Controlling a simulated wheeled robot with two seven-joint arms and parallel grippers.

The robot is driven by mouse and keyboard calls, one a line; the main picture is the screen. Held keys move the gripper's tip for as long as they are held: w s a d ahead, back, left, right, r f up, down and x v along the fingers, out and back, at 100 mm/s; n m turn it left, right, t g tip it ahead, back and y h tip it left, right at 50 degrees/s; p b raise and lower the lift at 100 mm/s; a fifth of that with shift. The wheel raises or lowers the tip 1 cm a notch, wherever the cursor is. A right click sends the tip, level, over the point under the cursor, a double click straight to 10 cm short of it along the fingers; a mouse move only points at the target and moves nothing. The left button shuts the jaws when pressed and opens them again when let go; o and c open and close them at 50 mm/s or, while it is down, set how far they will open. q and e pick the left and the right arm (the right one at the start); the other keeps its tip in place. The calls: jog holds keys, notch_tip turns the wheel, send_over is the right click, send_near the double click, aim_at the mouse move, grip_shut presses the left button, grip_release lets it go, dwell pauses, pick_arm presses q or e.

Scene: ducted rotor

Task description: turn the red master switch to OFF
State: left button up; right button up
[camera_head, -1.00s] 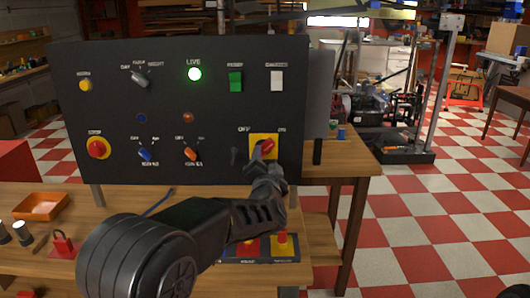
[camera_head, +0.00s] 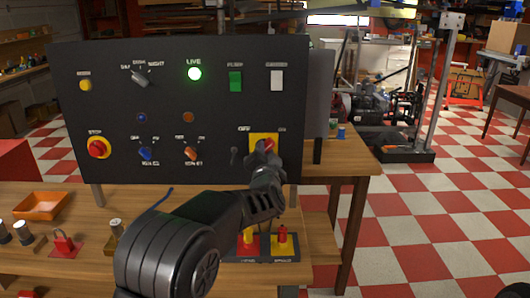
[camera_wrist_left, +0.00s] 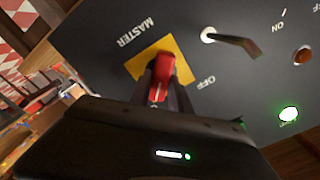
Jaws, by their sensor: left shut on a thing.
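The red master switch (camera_head: 269,142) sits on a yellow plate at the lower right of the black panel (camera_head: 215,110), under an OFF label on the left and an ON label on the right. My left gripper (camera_head: 263,148) is shut on its red handle and partly covers it. In the left wrist view the red handle (camera_wrist_left: 161,72) stands between the two dark fingers (camera_wrist_left: 160,90), in front of the yellow plate (camera_wrist_left: 181,52). MASTER and OFF labels show beside the plate. In the head view the handle's exact angle is hard to tell. My right gripper is out of view.
A green LIVE lamp (camera_head: 194,74) glows on the panel. Blue (camera_head: 145,154) and orange (camera_head: 191,154) knobs and a red STOP button (camera_head: 98,148) are left of the switch.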

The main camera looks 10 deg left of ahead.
pick_arm(q)
grip_shut()
jog(key=shift+n, duration=0.4)
jog(key=n+b, duration=0.2)
jog(key=n, duration=0.3)
jog(key=n+b, duration=0.3)
jog(key=n, duration=0.3)
jog(key=n+b, duration=0.2)
jog(key=n, duration=0.4)
jog(key=shift+a+b, duration=0.3)
jog(key=shift+b, duration=0.05)
dwell(0.3)
jog(key=o, duration=0.7)
grip_release()
jog(key=shift+s, duration=0.1)
